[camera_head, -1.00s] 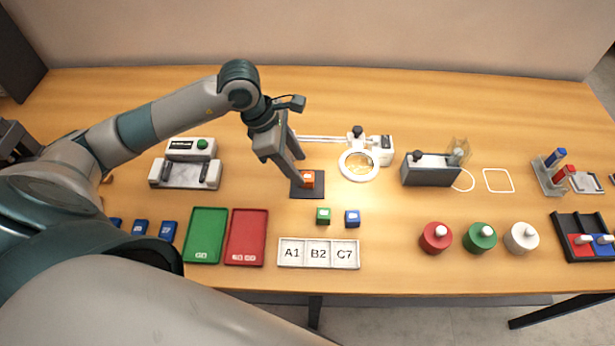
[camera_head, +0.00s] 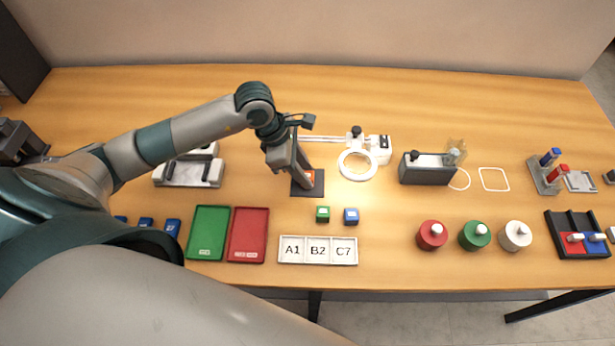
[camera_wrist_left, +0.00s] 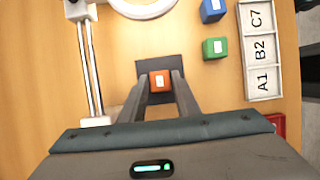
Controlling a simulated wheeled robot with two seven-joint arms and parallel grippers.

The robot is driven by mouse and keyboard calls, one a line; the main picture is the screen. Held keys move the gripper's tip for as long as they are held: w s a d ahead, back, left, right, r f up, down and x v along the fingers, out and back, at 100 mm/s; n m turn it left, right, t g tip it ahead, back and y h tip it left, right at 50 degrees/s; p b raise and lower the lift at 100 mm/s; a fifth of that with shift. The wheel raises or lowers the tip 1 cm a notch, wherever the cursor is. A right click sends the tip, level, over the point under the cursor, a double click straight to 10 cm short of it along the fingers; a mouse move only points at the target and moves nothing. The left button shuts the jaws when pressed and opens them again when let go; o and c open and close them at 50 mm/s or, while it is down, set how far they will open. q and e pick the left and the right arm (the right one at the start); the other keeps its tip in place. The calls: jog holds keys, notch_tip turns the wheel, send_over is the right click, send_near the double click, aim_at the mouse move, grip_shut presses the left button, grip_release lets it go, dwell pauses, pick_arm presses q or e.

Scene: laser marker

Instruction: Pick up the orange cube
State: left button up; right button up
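The orange cube (camera_wrist_left: 159,81) sits on a dark square pad (camera_wrist_left: 149,66) and shows between the fingertips in the left wrist view. In the head view the cube (camera_head: 309,177) is partly hidden by my left gripper (camera_head: 305,180). That gripper points down at the cube, with its fingers apart, one on each side of it. I cannot tell whether the fingers touch the cube. My right gripper is not clearly in view.
A green cube (camera_head: 322,213) and a blue cube (camera_head: 351,216) stand in front of the pad. A white tray marked A1, B2, C7 (camera_head: 318,262) lies nearer the front edge. A ring-shaped magnifier (camera_head: 344,172) stands close to the right of the pad.

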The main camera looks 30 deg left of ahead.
aim_at(313, 175)
pick_arm(q)
grip_shut()
jog(key=shift+w+r+b, duration=0.1)
jog(key=shift+r+b, duration=0.45)
jog(key=shift+r, duration=0.15)
notch_tip(313, 175, up, 2)
jog(key=shift+r+b, duration=0.1)
jog(key=shift+b, duration=0.5)
jog(key=s+d+r+b, duration=0.3)
jog(key=d+r, duration=0.4)
jog(key=d, duration=0.4)
jog(key=shift+d+r, duration=0.15)
jog(key=shift+r, duration=0.05)
jog(key=shift+s, duration=0.1)
